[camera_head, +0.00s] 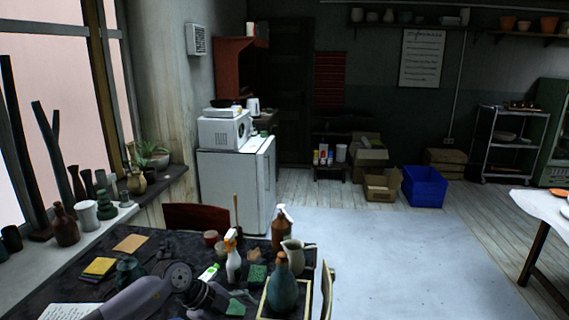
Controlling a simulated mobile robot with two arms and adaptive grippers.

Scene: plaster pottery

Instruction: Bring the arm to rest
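My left arm comes in at the bottom left, over the dark work table (60,290). Its grey links bend at a round joint above the table. The dark end of the arm, with my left gripper (207,297), is low in the picture near the table's front. Its fingers are too dark and small to make out, so I cannot tell if it is open or holds anything. My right gripper is not in view.
Vases line the windowsill at left. The floor (400,260) to the right is clear.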

